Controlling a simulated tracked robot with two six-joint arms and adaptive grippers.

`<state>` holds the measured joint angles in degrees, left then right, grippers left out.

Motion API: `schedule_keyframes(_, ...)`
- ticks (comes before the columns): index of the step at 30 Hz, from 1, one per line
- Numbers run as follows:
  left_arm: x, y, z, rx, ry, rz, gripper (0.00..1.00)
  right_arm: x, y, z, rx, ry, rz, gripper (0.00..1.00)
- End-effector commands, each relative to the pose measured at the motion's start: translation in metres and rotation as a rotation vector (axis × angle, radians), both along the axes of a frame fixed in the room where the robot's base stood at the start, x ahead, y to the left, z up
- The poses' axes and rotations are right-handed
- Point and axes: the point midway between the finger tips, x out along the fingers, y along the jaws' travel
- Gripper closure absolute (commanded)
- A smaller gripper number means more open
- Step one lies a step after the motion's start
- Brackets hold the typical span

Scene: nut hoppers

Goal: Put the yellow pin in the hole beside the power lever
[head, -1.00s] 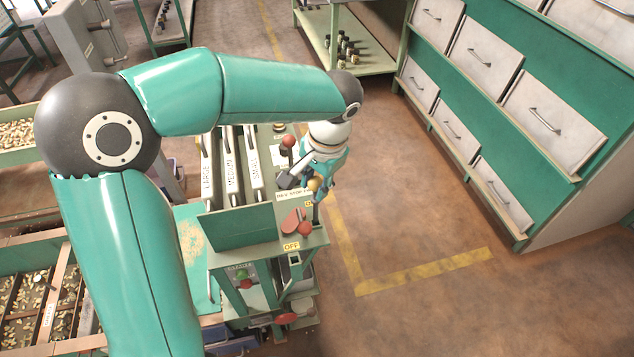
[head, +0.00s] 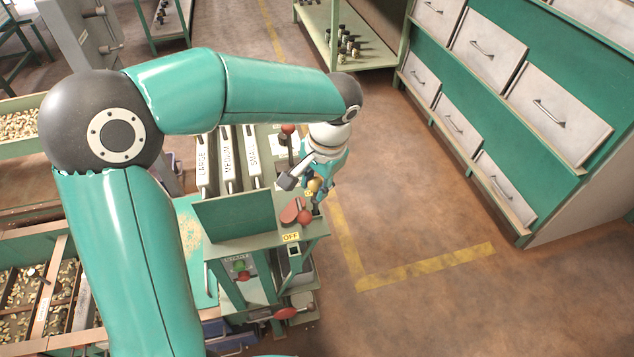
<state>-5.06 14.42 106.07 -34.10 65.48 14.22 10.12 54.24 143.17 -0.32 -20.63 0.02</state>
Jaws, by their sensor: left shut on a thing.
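My left gripper (head: 315,180) is shut on the yellow pin (head: 314,184), whose round yellow head shows at the jaws. It is over the right edge of the green machine, just behind a lever with a red knob (head: 304,217). A yellow OFF label (head: 291,237) sits in front of that lever. The pin's lower end is hidden or too small to make out. I cannot make out the hole beside the lever. My right gripper is not in view.
Another red knob (head: 288,128) stands behind my gripper. A green panel (head: 234,216) rises to the left, by the white LARGE, MEDIUM and SMALL bars. The floor right of the machine is clear up to the drawer cabinet (head: 520,120).

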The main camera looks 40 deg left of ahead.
Motion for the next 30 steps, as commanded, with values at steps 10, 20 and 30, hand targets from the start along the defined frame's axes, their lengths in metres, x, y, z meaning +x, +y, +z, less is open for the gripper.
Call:
schedule_keyframes(10,0.0,0.0,-0.016,0.0,-0.001,0.0,1.0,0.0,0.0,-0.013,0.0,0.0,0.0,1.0)
schedule_keyframes(20,0.0,0.0,-0.029,0.0,-0.001,0.0,1.0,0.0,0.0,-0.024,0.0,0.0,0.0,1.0)
schedule_keyframes(30,0.0,0.0,-0.04,0.0,0.0,0.0,1.0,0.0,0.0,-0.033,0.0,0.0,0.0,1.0)
